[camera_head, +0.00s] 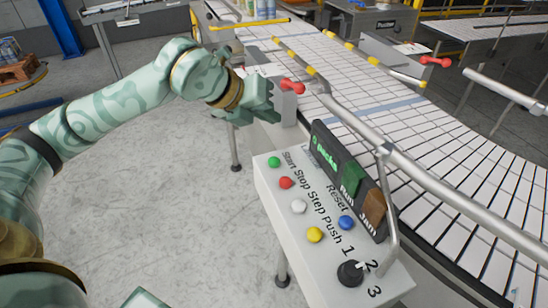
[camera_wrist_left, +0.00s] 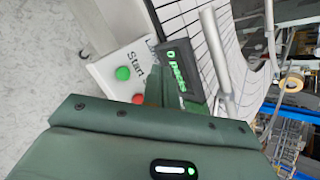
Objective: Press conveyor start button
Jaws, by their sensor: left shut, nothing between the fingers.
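The control box (camera_head: 270,190) stands beside the conveyor. Its green button (camera_head: 274,161) is labelled Start, and a red button (camera_head: 286,182) labelled Stop sits just below it in the head view. My left gripper (camera_head: 272,112) is shut and empty. It is above and beyond the green button in the head view, apart from it. In the left wrist view the green button (camera_wrist_left: 123,73) and the red button (camera_wrist_left: 138,98) show past the gripper body, which hides much of the panel. My right gripper is not in view.
White, yellow (camera_head: 315,235) and blue (camera_head: 346,222) buttons and a black knob (camera_head: 350,273) share the panel. A dark display (camera_head: 340,170) and a metal rail (camera_head: 400,160) border it. The conveyor (camera_head: 440,150) runs along the right. Open floor lies left.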

